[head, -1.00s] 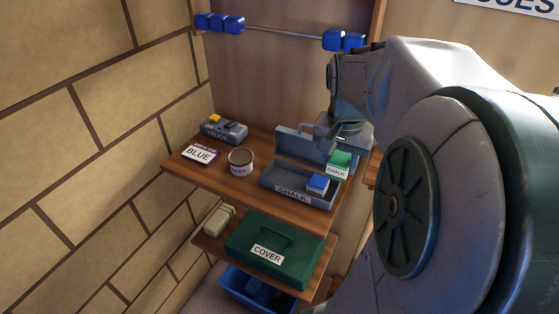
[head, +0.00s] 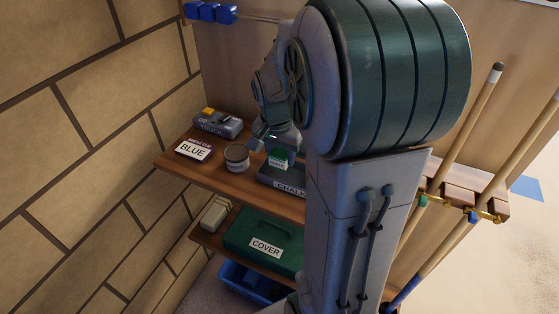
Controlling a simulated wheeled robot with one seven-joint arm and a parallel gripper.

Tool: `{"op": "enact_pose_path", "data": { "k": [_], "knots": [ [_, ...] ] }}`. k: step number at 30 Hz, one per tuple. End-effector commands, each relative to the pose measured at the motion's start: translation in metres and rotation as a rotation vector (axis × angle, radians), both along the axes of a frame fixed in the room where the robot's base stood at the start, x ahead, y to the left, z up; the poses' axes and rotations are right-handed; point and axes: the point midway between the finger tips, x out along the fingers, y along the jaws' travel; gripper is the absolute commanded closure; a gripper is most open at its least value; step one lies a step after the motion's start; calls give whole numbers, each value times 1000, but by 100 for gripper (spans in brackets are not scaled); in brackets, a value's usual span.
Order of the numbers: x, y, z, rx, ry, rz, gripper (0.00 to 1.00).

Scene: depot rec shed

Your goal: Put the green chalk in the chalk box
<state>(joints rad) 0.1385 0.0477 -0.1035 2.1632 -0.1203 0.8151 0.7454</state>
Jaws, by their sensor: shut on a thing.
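The green chalk (head: 280,158), a small cube with a green top and white lower side, is in my gripper (head: 278,147). My gripper is shut on it, with the chalk below the fingers at the left part of the chalk box. The grey chalk box (head: 268,177) sits on the upper wooden shelf, its front label partly covered by my arm. Whether the chalk touches the box cannot be told from this angle. My arm hides the right part of the box, its raised lid and the blue chalk inside.
A card marked BLUE (head: 194,149) and a grey truck box (head: 218,123) are farther left. A green COVER case (head: 245,228) lies on the lower shelf, above a blue bin (head: 245,282). Cues (head: 470,130) stand at right.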

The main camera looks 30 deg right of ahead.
Motion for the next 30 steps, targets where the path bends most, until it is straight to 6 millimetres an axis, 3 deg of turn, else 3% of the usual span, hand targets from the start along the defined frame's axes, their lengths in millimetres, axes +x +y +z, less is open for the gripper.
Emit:
{"op": "enact_pose_path", "data": {
  "k": [7, 20, 21, 22, 30],
  "knots": [
    [-1, 0, -34, 0, 3, 1, 84],
    [0, 0, -41, 0, 2, 1, 84],
    [-1, 0, -39, 0, 2, 1, 49],
    [-1, 0, -39, 0, 2, 1, 41],
    [-1, 0, -39, 0, 2, 1, 39]
  ]
}}
